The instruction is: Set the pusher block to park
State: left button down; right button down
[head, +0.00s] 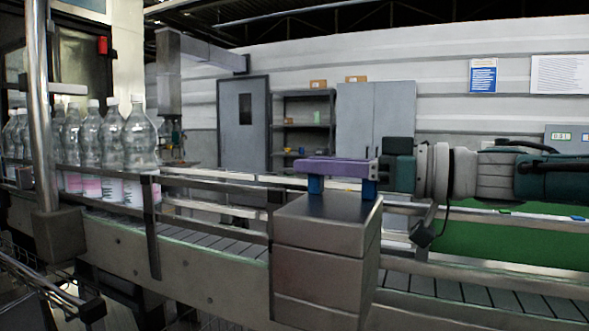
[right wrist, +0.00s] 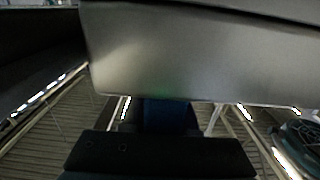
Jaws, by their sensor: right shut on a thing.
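My right gripper (head: 342,188) comes in from the right, a purple bar with two blue fingers pointing down. The fingers meet or pass behind the top of a grey metal box (head: 320,245) at the conveyor's near side. Their tips are hidden, and so is what they hold. I cannot make out a pusher block apart from this box. In the right wrist view a large grey metal face (right wrist: 200,60) fills the top and covers the tip of a blue finger (right wrist: 167,117). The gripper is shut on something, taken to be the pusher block. My left gripper is out of view.
The slatted conveyor (head: 215,240) with metal side rails runs across the view. Several clear bottles (head: 140,145) stand on it at the left, behind a rail and a metal post (head: 42,110). A green surface (head: 510,240) lies behind the conveyor at right.

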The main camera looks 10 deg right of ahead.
jog(key=shift+a+f, duration=0.1)
jog(key=shift+a, duration=0.05)
jog(key=c, duration=1.1)
grip_release()
jog(key=shift+c, duration=0.2)
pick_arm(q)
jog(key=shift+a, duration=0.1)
pick_arm(e)
jog(key=shift+o, duration=0.8)
jog(key=shift+w+a, duration=0.1)
jog(key=o, duration=0.3)
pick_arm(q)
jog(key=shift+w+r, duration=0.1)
pick_arm(e)
jog(key=shift+d, duration=0.25)
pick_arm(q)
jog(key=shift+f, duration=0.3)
pick_arm(e)
jog(key=v, duration=0.9)
jog(key=shift+s, duration=0.3)
